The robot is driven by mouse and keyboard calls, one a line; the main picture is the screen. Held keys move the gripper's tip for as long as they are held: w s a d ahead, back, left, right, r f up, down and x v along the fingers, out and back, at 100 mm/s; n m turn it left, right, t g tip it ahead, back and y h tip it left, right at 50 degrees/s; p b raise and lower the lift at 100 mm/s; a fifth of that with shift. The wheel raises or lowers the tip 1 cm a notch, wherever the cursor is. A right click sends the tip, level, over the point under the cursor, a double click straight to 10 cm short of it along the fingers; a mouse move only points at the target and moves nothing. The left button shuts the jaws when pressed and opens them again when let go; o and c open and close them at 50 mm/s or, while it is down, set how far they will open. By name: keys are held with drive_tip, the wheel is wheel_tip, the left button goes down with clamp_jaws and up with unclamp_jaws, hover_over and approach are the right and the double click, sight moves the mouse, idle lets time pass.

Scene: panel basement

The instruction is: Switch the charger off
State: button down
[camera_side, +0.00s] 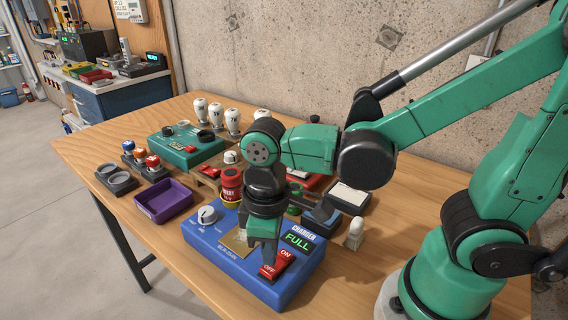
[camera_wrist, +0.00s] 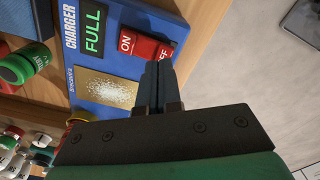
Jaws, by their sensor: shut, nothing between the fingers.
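The charger (camera_side: 222,255) is a blue box at the table's front, with a white knob, a gold plate and a green lit "FULL" display (camera_side: 297,238). Its red rocker switch (camera_side: 279,263) is marked ON and OFF; in the wrist view the switch (camera_wrist: 140,45) has ON at left and OFF partly hidden behind my fingers. Which side is pressed in, I cannot tell. My gripper (camera_wrist: 158,68) is shut and empty, its tips at the OFF end of the switch. In the side view it stands over the charger just left of the switch; contact is unclear.
A purple tray (camera_side: 163,200) and a red canister (camera_side: 231,184) stand behind the charger. A teal box (camera_side: 186,144) and several white-topped handles stand further back. A small white-topped peg (camera_side: 355,234) is to the right. The table's front edge is close to the charger.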

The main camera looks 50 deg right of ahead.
drive_tip(key=shift+f, duration=1.05)
idle(0.4)
drive_tip(key=shift+r, duration=3.5)
drive_tip(key=w+d+m+t, duration=0.4)
drive_tip(key=d+m+t, duration=0.2)
drive_tip(key=d, duration=0.3)
drive_tip(key=shift+r+t, duration=0.35)
drive_tip(key=shift+t, duration=0.25)
